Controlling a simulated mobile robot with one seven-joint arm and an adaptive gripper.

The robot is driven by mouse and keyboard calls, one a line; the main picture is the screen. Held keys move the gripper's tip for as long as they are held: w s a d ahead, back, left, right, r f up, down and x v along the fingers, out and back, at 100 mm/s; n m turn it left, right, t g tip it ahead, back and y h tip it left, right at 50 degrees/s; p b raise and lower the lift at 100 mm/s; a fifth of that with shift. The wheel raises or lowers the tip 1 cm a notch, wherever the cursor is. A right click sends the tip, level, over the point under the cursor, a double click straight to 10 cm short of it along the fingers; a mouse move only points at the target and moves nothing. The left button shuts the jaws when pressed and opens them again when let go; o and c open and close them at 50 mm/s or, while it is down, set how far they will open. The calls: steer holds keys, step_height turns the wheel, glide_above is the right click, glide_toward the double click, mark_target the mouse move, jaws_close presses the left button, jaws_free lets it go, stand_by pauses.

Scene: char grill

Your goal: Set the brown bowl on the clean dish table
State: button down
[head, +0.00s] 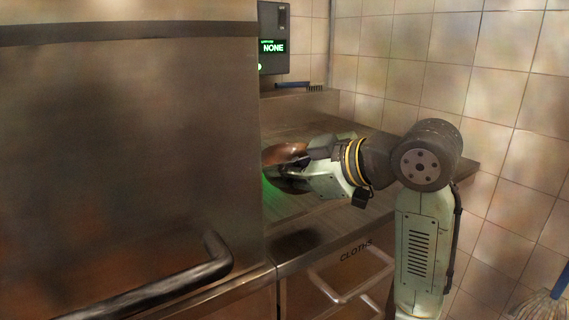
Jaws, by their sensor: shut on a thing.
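The brown bowl (284,154) is held on its side, tilted, at the end of my arm in the head view. Its left part is cut off by the large steel panel. My gripper (303,160) is shut on the bowl, near its rim. The bowl is above a steel table (335,216), and a dark shadow lies on the tabletop below it. A green glow shows on the table under the bowl. I cannot tell how high the bowl is above the surface.
A large steel panel with a bar handle (165,285) fills the left side. A blue-handled brush (294,85) lies on a back ledge. A rail (350,292) sits under the "CLOTHS" label. The tabletop's right end is clear.

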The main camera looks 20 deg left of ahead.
mark_target(293, 150)
steer(key=w+a, duration=0.1)
steer(key=w, duration=0.3)
steer(key=w+a+p, duration=0.1)
steer(key=w, duration=0.3)
steer(key=w+a+f+p, duration=0.1)
steer(key=w, duration=0.3)
steer(key=shift+a, duration=0.3)
steer(key=shift+f+p, duration=0.3)
steer(key=shift+f, duration=1.5)
steer(key=shift+f, duration=0.2)
steer(key=c, duration=1.8)
jaws_free()
steer(key=shift+r, duration=0.1)
steer(key=shift+r, duration=0.15)
steer(key=b+v, duration=0.2)
steer(key=v, duration=1)
